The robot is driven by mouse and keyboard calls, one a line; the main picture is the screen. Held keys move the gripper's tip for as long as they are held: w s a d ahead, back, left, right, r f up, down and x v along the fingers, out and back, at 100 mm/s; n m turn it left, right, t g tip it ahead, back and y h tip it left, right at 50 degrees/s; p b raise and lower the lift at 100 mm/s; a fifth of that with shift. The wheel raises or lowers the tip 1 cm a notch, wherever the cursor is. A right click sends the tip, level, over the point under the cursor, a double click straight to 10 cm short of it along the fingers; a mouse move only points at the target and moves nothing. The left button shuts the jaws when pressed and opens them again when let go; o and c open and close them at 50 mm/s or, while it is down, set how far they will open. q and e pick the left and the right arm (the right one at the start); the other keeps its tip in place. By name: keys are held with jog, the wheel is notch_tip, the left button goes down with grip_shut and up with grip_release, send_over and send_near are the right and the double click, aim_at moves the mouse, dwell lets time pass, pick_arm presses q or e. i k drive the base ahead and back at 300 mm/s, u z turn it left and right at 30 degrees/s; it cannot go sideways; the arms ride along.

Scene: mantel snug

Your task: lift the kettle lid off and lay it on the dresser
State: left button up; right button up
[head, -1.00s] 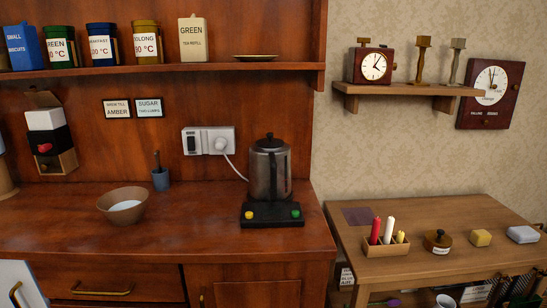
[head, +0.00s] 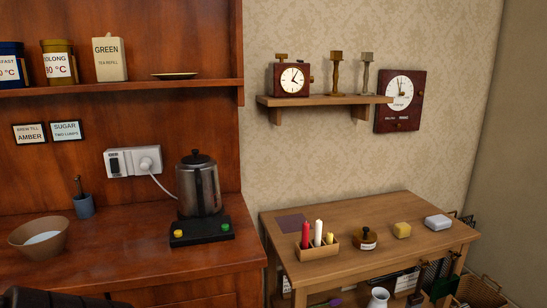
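The steel kettle (head: 198,192) stands upright on its black base (head: 190,236), which has a yellow and a green button, near the right end of the dresser (head: 130,252). Its dark lid (head: 197,158) with a black knob sits on top of the kettle. The dresser is red-brown wood with a bare stretch of top left of the base. Neither gripper's fingers show. A dark shape at the bottom left edge looks like part of my arm, cut off by the frame.
A bowl (head: 40,238) and a blue pot (head: 84,206) stand left of the kettle. A cord runs from the kettle area to a wall socket (head: 134,161). A shelf (head: 140,88) overhangs behind. A lower side table (head: 400,262) to the right holds candles and small items.

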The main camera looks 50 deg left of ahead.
aim_at(196, 158)
jog(key=z, duration=0.1)
jog(key=k, duration=0.85)
jog(key=u, duration=1.6)
jog(key=i, duration=0.35)
